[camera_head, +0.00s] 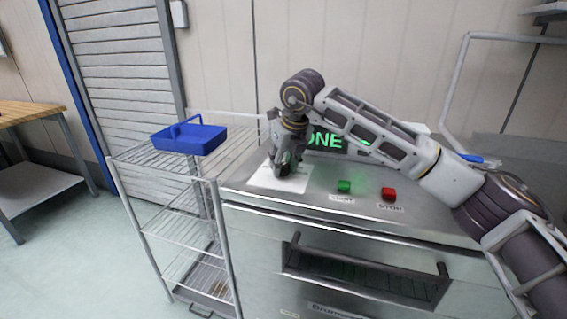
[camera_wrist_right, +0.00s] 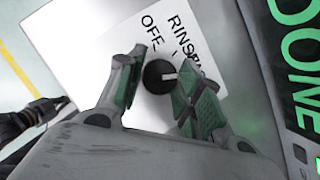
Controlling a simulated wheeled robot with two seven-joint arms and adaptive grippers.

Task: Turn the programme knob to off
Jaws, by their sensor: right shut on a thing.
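The programme knob (camera_wrist_right: 156,77) is a round dark knob with a short white mark, on a white label plate (camera_wrist_right: 85,38) printed OFF and RINSE. The mark lies on the knob's right side in the wrist view; part of the lettering is covered by a finger. My right gripper (camera_wrist_right: 162,76) has its green-padded fingers on either side of the knob and is shut on it. In the head view my right gripper (camera_head: 284,166) points down over the plate (camera_head: 290,181) and hides the knob. My left gripper is in neither view.
The steel machine top carries a green button (camera_head: 344,186), a red STOP button (camera_head: 388,194) and a display (camera_head: 325,140) whose visible letters read ONE, partly behind my arm. A wire rack (camera_head: 128,158) with a blue basket (camera_head: 190,139) stands at left. A dark handle (camera_head: 365,276) crosses the front.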

